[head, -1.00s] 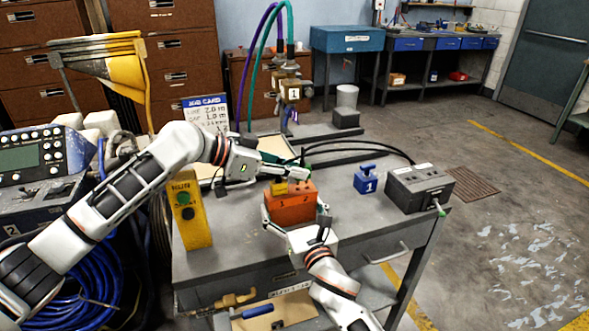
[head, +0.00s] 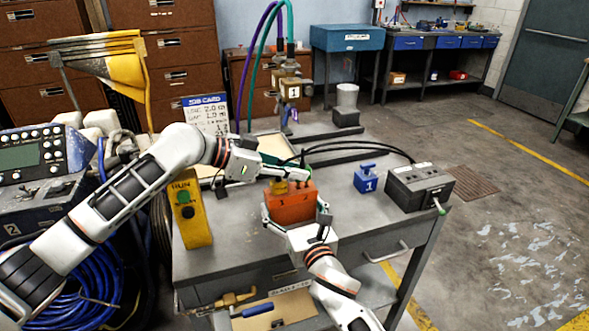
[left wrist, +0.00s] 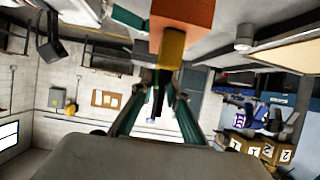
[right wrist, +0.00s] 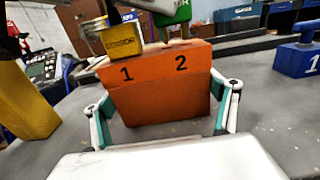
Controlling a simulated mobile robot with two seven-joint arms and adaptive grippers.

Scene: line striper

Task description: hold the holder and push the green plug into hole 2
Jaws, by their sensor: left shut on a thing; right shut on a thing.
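The orange holder (head: 290,208), marked 1 and 2, stands on the grey cart top. My right gripper (head: 295,222) is shut on it, one finger on each side; this also shows in the right wrist view (right wrist: 165,110). A yellow plug labelled SENSOR (right wrist: 121,40) stands at hole 1. The green plug (right wrist: 172,12) is above the hole 2 side, cut off by the top of the right wrist view; how deep it sits cannot be told. My left gripper (left wrist: 163,80) reaches in from the left over the yellow plug and appears shut on the green plug, its tips partly hidden.
A blue plug marked 1 (head: 366,179) and a dark socket box (head: 418,187) stand right of the holder. A yellow control box (head: 190,212) stands to the left, with a job card (head: 206,112) behind. The cart top in front of the blue plug is clear.

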